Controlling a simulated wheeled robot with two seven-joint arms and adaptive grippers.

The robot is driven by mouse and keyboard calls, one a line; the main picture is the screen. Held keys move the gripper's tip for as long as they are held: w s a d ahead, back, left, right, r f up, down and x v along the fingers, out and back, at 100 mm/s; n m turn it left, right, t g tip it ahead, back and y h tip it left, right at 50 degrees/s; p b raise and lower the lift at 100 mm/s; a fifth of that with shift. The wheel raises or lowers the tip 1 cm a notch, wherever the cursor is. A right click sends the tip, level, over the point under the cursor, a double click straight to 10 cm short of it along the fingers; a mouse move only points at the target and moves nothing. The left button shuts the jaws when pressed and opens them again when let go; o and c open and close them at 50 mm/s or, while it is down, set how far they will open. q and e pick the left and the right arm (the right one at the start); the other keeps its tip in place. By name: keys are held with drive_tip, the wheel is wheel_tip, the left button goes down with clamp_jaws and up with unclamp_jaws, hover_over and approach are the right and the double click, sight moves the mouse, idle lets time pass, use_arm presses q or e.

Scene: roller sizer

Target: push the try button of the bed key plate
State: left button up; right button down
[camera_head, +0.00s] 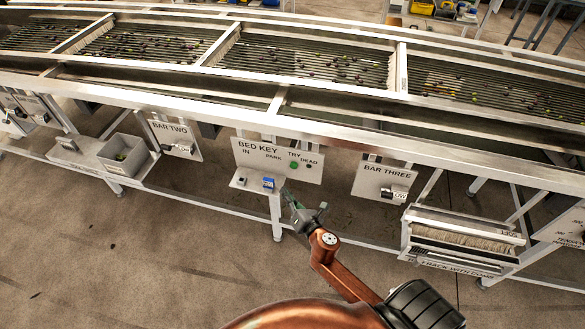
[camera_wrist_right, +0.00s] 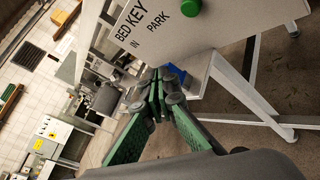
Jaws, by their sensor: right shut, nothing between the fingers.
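The bed key plate (camera_head: 262,161) is a light grey panel on the machine's front rail, marked BED KEY, IN, PARK, TRY and DEAD. Its try button (camera_head: 294,165) is round and green, under the word TRY. In the right wrist view the plate (camera_wrist_right: 160,45) stands tilted, with the green button (camera_wrist_right: 187,7) at the top edge. My right gripper (camera_head: 287,194) is shut and empty, below the button and in front of the plate, apart from the button. Its closed green fingers (camera_wrist_right: 157,82) show in the right wrist view. My left gripper is not in view.
A small ledge below the plate holds a blue piece (camera_head: 268,183). The bar two plate (camera_head: 175,138) is left and the bar three plate (camera_head: 382,183) right. The floor in front is clear.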

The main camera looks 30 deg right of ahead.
sight(294, 166)
drive_tip(key=shift+w+d, duration=0.1)
drive_tip(key=w+d, duration=0.5)
drive_tip(key=d, duration=0.1)
drive_tip(key=shift+w+d+b, duration=0.25)
drive_tip(key=shift+b, duration=0.05)
idle(1.5)
drive_tip(key=shift+w+d, duration=0.3)
drive_tip(key=shift+d, duration=0.05)
drive_tip(key=shift+w+d, duration=0.4)
idle(1.1)
drive_tip(key=shift+s, duration=0.1)
drive_tip(key=shift+s+a, duration=0.6)
drive_tip(key=shift+a, duration=0.15)
drive_tip(key=shift+a, duration=0.1)
